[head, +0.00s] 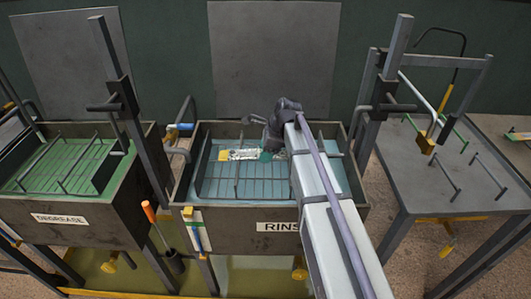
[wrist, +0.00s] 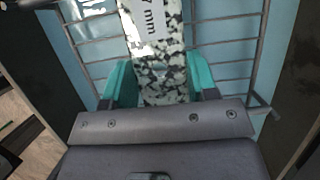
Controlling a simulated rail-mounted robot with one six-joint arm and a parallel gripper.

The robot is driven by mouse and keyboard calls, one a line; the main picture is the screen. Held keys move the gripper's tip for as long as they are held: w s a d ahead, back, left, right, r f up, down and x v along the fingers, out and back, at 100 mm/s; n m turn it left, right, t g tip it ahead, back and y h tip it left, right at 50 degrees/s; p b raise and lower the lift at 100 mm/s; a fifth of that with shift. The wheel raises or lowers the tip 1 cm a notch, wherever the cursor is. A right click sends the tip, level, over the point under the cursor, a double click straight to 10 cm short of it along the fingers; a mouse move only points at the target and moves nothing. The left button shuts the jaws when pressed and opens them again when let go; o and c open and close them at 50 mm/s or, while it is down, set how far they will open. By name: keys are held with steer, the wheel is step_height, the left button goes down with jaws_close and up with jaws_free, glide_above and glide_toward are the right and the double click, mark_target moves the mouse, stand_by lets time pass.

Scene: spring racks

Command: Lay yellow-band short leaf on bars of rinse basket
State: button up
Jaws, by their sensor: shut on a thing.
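The yellow-band short leaf (head: 243,155) is a flat strip with a mottled black-and-white surface and a yellow band at its left end in the head view. My gripper (head: 268,155) has teal fingers and is shut on its right end. In the wrist view the fingers (wrist: 160,72) clasp both sides of the leaf (wrist: 165,88), which bears a white label ending in "7 mm". The leaf is over the bars of the rinse basket (head: 215,187), low and roughly level. I cannot tell whether it touches the bars.
The basket sits in the rinse tank (head: 225,218). The degrease tank (head: 90,232) stands left, with a post (head: 130,110) between. A rack table (head: 425,200) stands right. The basket's front bars are clear.

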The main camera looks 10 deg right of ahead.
steer(key=shift+f+b, duration=0.35)
steer(key=shift+f, duration=0.1)
steer(key=o, duration=1.2)
steer(key=shift+r, duration=0.15)
steer(key=shift+r+p, duration=0.35)
steer(key=shift+p, duration=0.15)
steer(key=p+v, duration=1.2)
steer(key=s+a+n+h, duration=0.2)
steer(key=s+n, duration=0.8)
steer(key=s+a+f+n+g+h, duration=0.1)
steer(key=s+a+n+h, duration=0.1)
steer(key=s+n, duration=0.8)
steer(key=shift+s+f+n+b, duration=0.2)
steer(key=shift+s+n+b, duration=0.2)
steer(key=shift+s, duration=0.2)
